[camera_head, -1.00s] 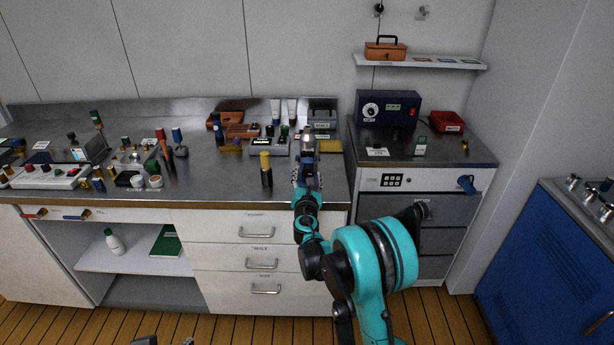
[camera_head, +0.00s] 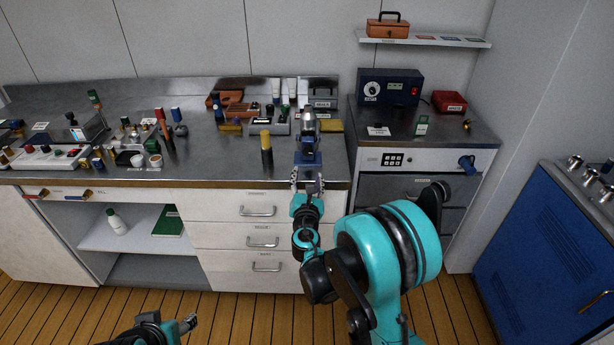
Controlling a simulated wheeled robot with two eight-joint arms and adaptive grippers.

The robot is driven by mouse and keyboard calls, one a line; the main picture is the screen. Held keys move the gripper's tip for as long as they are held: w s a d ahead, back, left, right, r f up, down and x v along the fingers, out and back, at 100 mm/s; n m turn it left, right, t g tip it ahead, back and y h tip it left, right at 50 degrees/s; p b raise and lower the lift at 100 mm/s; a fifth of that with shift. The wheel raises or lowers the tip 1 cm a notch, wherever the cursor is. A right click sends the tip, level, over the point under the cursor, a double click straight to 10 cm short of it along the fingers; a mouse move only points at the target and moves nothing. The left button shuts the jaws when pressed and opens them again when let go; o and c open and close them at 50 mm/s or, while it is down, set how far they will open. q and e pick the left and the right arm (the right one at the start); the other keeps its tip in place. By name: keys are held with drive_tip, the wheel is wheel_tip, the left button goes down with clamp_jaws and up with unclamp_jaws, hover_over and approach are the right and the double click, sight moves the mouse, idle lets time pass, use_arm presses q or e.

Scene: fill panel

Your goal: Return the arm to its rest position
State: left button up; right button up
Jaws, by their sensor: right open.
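My right arm reaches up from the bottom right of the head view. Its gripper (camera_head: 308,184) is open and empty at the front edge of the steel bench (camera_head: 222,158). A silver-topped device on a blue base (camera_head: 307,157) stands on the bench just beyond the fingertips, and the gripper appears apart from it. My left gripper (camera_head: 190,323) shows low at the bottom edge, over the floor; its jaw state is too small to tell.
A black-and-yellow cylinder (camera_head: 266,148) stands left of the blue-based device. Several small items crowd the bench's left and back. White drawers (camera_head: 240,236) lie under the bench edge. A blue cabinet (camera_head: 545,240) stands at right. The wooden floor (camera_head: 60,310) in front is clear.

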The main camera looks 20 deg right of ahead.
drive_tip(key=s+d+r+m+g, duration=0.2)
drive_tip(key=s+d+m+g, duration=0.1)
drive_tip(key=s+m, duration=0.45)
drive_tip(key=s+d+r+m+g, duration=0.1)
drive_tip(key=s+d+m+g, duration=0.2)
drive_tip(key=s+m, duration=0.5)
drive_tip(key=s+a+f+m+g+y, duration=0.2)
drive_tip(key=s+m, duration=0.4)
drive_tip(key=s, duration=0.3)
drive_tip(key=s+a+f+m+g+y, duration=0.2)
drive_tip(key=s+a+m, duration=0.4)
drive_tip(key=s, duration=0.3)
drive_tip(key=shift+s+f+m+y, duration=0.3)
drive_tip(key=shift+f+m+y, duration=0.3)
drive_tip(key=shift+f, duration=0.35)
